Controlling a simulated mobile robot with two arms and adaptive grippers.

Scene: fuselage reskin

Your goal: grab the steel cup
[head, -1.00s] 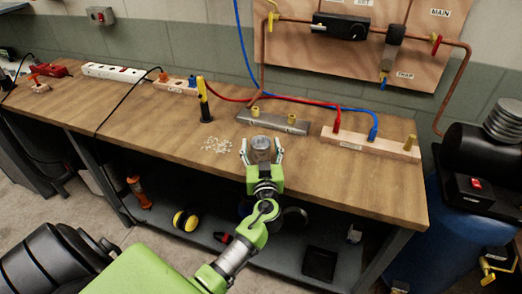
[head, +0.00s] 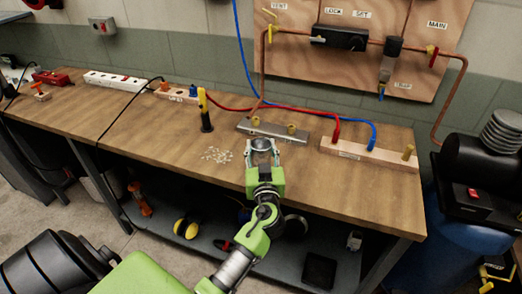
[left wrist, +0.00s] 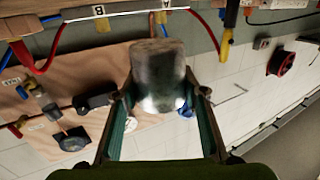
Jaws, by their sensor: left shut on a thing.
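The steel cup (head: 262,145) is a small grey metal cup above the front part of the wooden bench. My left gripper (head: 262,148) has one finger on each side of it and is shut on it. In the left wrist view the cup (left wrist: 158,75) sits between the two fingers, and its side looks mottled and shiny. The cup seems to be raised off the bench top, but the gap below it is hard to see. My right gripper is not in view.
A metal bar with yellow plugs (head: 273,129) lies just behind the cup. Pale granules (head: 217,154) are scattered to its left, near an upright yellow-and-black tool (head: 204,110). A wooden block with hoses (head: 368,154) is to the right. Bare bench lies left of the granules.

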